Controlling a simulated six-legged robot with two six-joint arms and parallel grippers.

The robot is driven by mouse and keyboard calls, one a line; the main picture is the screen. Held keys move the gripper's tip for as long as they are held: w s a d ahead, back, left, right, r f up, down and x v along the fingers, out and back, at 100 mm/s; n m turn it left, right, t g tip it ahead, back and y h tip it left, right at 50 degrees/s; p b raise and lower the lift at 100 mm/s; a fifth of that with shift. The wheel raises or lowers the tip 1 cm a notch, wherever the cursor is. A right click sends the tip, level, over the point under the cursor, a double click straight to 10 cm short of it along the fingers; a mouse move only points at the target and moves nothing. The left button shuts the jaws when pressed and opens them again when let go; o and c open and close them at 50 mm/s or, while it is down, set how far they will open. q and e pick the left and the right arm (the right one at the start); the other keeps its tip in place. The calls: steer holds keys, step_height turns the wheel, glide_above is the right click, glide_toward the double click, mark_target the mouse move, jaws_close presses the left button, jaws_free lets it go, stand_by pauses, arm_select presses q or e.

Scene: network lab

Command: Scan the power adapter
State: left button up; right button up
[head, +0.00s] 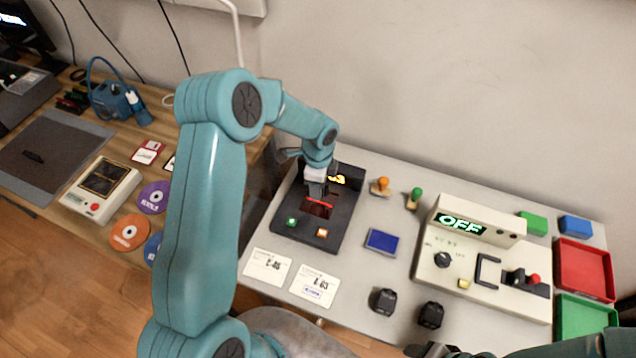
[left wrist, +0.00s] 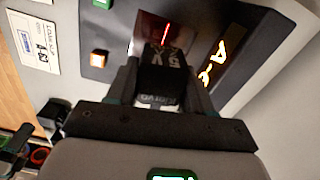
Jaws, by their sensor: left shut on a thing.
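My left gripper (head: 317,188) is shut on a black block-shaped power adapter (left wrist: 163,68) with pale printing, seen between the fingers (left wrist: 160,82) in the left wrist view. It holds the adapter over the dark window of the black scanner (head: 345,225). A red scan line (left wrist: 166,34) glows there, just beyond the adapter. The scanner has a lit yellow display (left wrist: 222,62), a green button (head: 292,222) and an orange button (head: 322,232). Whether the adapter touches the window is unclear. My right gripper (head: 432,350) is partly seen at the bottom edge; its jaws are unclear.
Two black adapters (head: 383,301) (head: 430,314) stand on the grey table. Two printed cards (head: 267,264) (head: 314,285) lie before the scanner. A blue pad (head: 381,240), two stamps (head: 381,186) (head: 414,197), a beige device reading OFF (head: 482,260) and red (head: 583,268) and green trays (head: 585,318) lie rightward.

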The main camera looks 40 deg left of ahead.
arm_select(q)
step_height(320, 180, up, 6)
steer(key=p, duration=0.3)
steer(key=shift+f, duration=0.15)
steer(key=shift+d, duration=0.1)
steer(key=shift+f, duration=0.15)
